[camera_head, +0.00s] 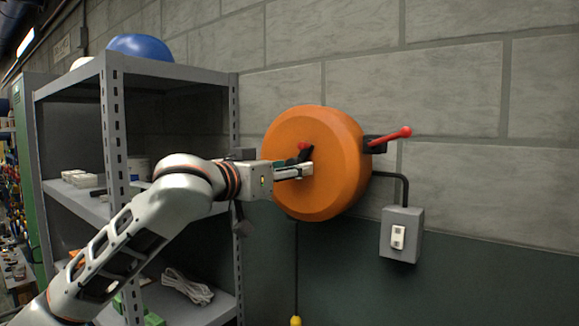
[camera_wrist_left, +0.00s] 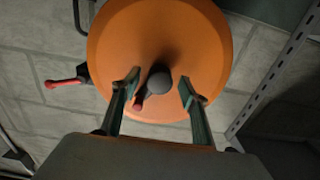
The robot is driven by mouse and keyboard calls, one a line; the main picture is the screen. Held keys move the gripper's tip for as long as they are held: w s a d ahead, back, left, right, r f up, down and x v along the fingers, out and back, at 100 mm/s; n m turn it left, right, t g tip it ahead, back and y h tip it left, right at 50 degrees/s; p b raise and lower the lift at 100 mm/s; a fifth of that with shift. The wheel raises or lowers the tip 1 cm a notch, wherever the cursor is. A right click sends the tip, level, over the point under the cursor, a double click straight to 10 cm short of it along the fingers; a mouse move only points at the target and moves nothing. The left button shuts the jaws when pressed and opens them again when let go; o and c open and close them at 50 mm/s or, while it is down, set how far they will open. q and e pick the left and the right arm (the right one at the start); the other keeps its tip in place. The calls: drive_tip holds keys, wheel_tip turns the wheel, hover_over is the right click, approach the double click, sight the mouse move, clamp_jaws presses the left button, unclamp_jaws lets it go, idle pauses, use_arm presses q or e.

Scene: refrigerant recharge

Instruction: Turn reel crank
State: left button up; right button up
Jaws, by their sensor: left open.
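The orange reel (camera_head: 335,185) is mounted on the block wall and also fills the upper middle of the left wrist view (camera_wrist_left: 160,35). Its crank, with a dark hub (camera_wrist_left: 159,80) and a red knob (camera_wrist_left: 138,104), is on the reel's face. In the head view the red knob (camera_head: 303,147) shows just above my left gripper (camera_head: 303,170), which partly hides the crank. In the left wrist view my left gripper (camera_wrist_left: 157,88) is open, with one finger on each side of the hub and knob. I cannot tell whether either finger touches them. My right gripper is out of view.
A red-handled lever (camera_head: 390,138) sticks out at the reel's right. A grey switch box (camera_head: 401,235) is below it on the wall. A cord with a yellow end (camera_head: 295,321) hangs below the reel. A grey metal shelf (camera_head: 112,140) stands close at left.

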use_arm(q)
drive_tip(key=shift+w+d, duration=0.1)
drive_tip(key=shift+w, duration=0.05)
drive_tip(key=c, duration=1.1)
drive_tip(key=shift+f+m, duration=0.1)
drive_tip(key=shift+m, duration=0.3)
drive_tip(key=m, duration=2.3)
drive_tip(key=shift+r, duration=0.2)
